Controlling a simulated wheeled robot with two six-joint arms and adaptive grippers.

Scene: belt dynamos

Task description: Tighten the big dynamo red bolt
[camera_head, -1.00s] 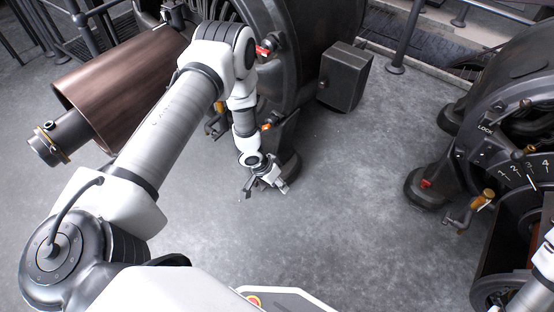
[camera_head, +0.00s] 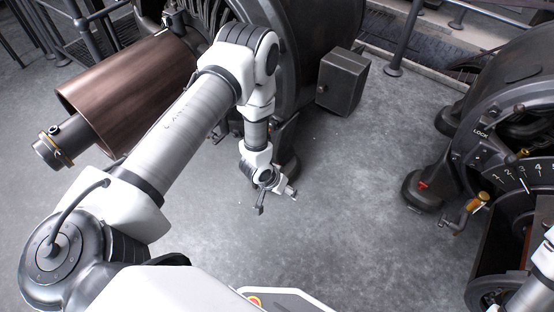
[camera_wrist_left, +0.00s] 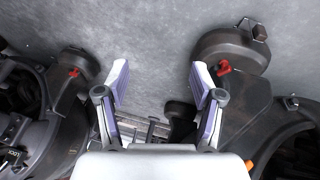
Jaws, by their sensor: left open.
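The big dynamo (camera_head: 318,40) is the dark machine at top centre of the head view, behind my left arm. Its foot (camera_wrist_left: 232,45) shows at the right of the wrist view, with a red bolt (camera_wrist_left: 224,68) on it. This bolt is hidden behind my arm in the head view. My left gripper (camera_head: 277,200) is low in front of the big dynamo, open and empty. In the wrist view its fingers (camera_wrist_left: 158,80) are spread, and the red bolt appears just beyond the right fingertip, outside the gap. My right gripper is out of view.
Another dynamo (camera_head: 470,125) stands at the right, with a red bolt (camera_head: 423,185) on its foot and an orange-handled crank (camera_head: 478,203). A grey box (camera_head: 342,82) is beside the big dynamo. The floor between the dynamos is clear.

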